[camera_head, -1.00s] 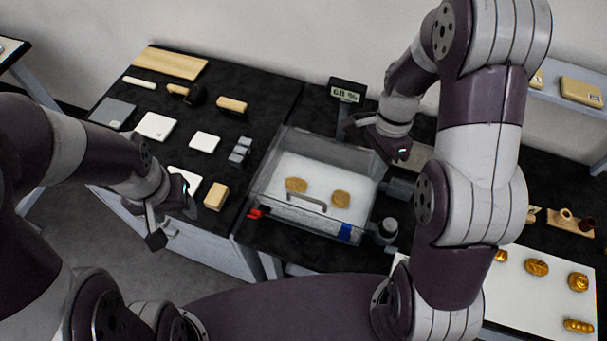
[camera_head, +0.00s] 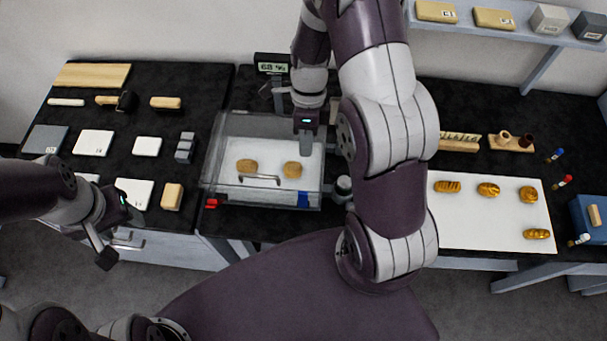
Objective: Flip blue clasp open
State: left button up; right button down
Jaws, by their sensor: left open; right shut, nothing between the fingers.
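The blue clasp (camera_head: 303,200) is on the front right of a clear box (camera_head: 222,193). A red clasp (camera_head: 211,203) is at its front left, and a grey handle (camera_head: 259,178) is between them. Two brown pieces, a left one (camera_head: 247,166) and a right one (camera_head: 292,170), show inside the box. My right gripper (camera_head: 304,150) is shut and empty, pointing down over the right part of the box, behind the blue clasp and apart from it. My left gripper (camera_head: 112,245) is open and empty, in front of the left counter.
A display reading 68 % (camera_head: 272,64) stands behind the box. A small round jar (camera_head: 343,186) is right of the box. A white board (camera_head: 470,215) with several golden pieces lies further right. White and grey tiles and a wooden block (camera_head: 172,196) lie on the left counter.

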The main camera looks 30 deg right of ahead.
aim_at(302, 192)
jog(key=p+x, duration=0.1)
jog(key=x, duration=0.4)
jog(key=shift+a+f, duration=0.15)
jog(key=shift+f, duration=0.15)
jog(key=s, duration=0.1)
jog(key=s+a+p, duration=0.1)
jog(key=s, duration=0.1)
jog(key=shift+a, duration=0.3)
jog(key=shift+s+a, duration=0.2)
jog(key=shift+s, duration=0.1)
jog(key=shift+w, duration=0.15)
